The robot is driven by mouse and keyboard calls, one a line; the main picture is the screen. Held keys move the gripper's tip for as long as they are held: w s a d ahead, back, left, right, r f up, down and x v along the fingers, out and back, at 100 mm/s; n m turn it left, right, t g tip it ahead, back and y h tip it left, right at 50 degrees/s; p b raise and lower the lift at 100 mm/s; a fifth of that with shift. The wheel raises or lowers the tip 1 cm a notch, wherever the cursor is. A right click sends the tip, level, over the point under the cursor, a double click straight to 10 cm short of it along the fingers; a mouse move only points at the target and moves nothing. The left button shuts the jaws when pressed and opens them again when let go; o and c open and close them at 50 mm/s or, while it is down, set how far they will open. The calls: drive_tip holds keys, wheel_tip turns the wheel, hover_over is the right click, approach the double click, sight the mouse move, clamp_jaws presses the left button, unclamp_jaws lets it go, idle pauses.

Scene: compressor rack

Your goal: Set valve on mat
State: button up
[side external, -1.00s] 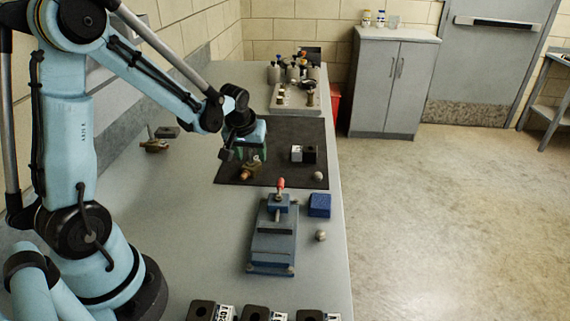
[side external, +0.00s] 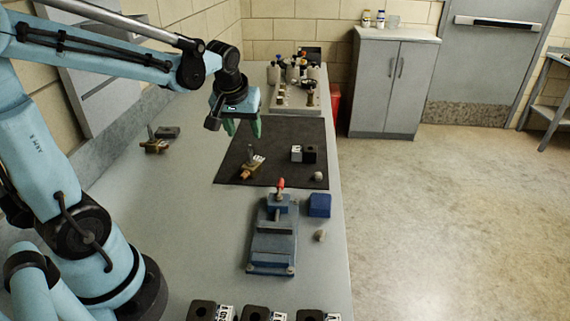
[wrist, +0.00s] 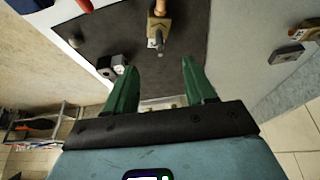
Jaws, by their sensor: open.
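A brass valve (side external: 252,166) with an upright grey stem rests on the dark mat (side external: 228,160), near its front left part. It also shows in the wrist view (wrist: 158,27), standing on the mat beyond my fingertips. My gripper (side external: 243,128) is above the mat, higher than the valve and apart from it. In the wrist view its green fingers (wrist: 158,70) are spread with nothing between them. A second brass valve (side external: 154,146) lies on the grey bench to the left of the mat.
In front stand a blue-grey vise (side external: 273,240) with a red-tipped handle and a blue block (side external: 320,205). A fixture with several fittings (side external: 290,95) is behind the mat.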

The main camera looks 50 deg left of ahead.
drive_tip(key=s+d+m+t+h, duration=0.1)
drive_tip(key=s+d+m, duration=0.2)
drive_tip(key=d, duration=0.3)
drive_tip(key=s+d+m+t+h, duration=0.1)
drive_tip(key=s+d+m+t, duration=0.1)
drive_tip(key=s+d+m, duration=0.2)
drive_tip(key=shift+s+d+r+m+t+h, duration=0.2)
drive_tip(key=shift+d+r+m+t+h, duration=0.3)
drive_tip(key=shift+d, duration=1.3)
drive_tip(key=shift+f, duration=0.2)
